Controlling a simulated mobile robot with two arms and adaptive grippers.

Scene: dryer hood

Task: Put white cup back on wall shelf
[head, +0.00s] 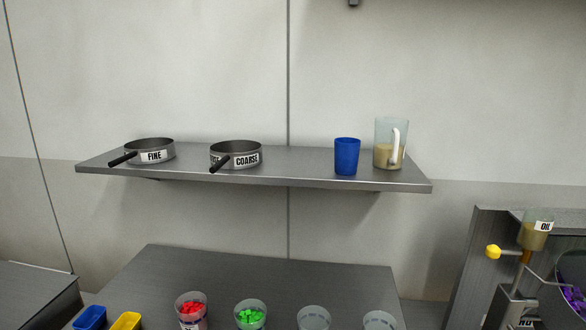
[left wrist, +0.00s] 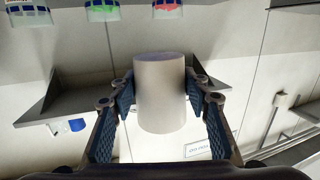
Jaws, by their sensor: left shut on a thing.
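The white cup (left wrist: 158,100) is between the fingers of my left gripper (left wrist: 160,86) in the left wrist view. The gripper is shut on the cup, with one finger on each side. The wall shelf (head: 298,162) runs across the head view, and the white cup is not visible on it there. A blue cup (head: 347,157) and a clear pitcher (head: 390,135) with tan contents stand at its right end. Neither gripper shows in the head view.
Pans labelled FINE (head: 152,150) and COARSE (head: 236,154) stand on the shelf's left half. The shelf is bare between the COARSE pan and the blue cup. Below, a grey table (head: 270,275) holds several clear containers. An oil dispenser (head: 535,236) stands at right.

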